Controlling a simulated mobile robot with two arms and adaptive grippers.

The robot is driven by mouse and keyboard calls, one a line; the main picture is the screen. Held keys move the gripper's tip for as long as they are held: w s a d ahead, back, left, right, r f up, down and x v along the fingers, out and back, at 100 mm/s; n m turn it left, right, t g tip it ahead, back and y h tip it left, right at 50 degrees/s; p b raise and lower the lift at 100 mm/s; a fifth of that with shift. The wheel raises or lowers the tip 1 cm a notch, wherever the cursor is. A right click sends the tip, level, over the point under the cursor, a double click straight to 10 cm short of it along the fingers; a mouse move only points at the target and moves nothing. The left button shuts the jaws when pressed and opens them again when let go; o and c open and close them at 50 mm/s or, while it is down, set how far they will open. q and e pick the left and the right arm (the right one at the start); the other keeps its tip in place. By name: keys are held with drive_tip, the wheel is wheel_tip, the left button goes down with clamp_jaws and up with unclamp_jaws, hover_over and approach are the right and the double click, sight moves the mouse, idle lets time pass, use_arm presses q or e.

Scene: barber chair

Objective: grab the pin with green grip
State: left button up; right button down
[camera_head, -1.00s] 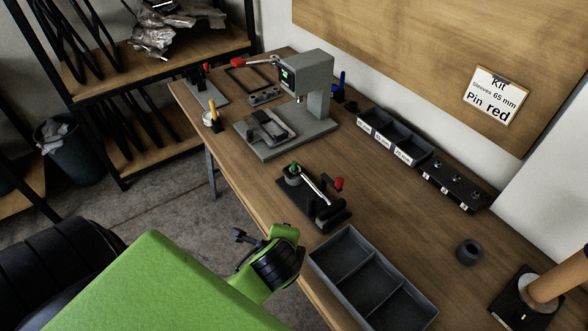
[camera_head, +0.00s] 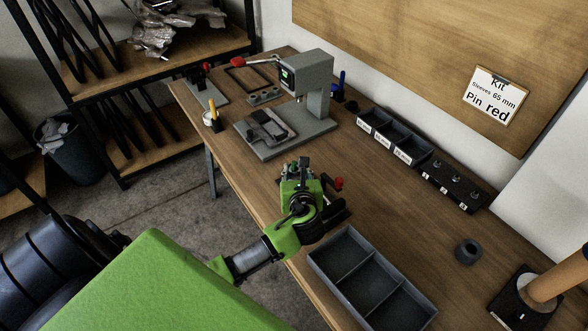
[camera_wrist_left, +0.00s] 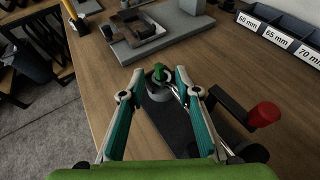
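The pin with the green grip (camera_wrist_left: 160,72) stands upright in a round grey holder (camera_wrist_left: 158,92) at the far end of a black fixture (camera_wrist_left: 180,130). My left gripper (camera_wrist_left: 160,76) is open in the left wrist view, with its two fingertips on either side of the green grip and a gap to each. In the head view my left gripper (camera_head: 297,168) is over the fixture and mostly hides it and the pin. My right gripper is not in view.
A red-knobbed lever (camera_wrist_left: 264,115) stands on the fixture close to the right finger. A grey press (camera_head: 318,95) stands behind. An empty divided grey tray (camera_head: 378,285) lies in front. Labelled bins (camera_head: 392,133) line the wall side.

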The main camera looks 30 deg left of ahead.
sight(294, 164)
use_arm(q)
drive_tip(key=shift+f+p+x, duration=0.2)
drive_tip(key=shift+p+x, duration=0.15)
drive_tip(key=shift+x, duration=3.1)
drive_tip(key=shift+s, duration=0.15)
clamp_jaws()
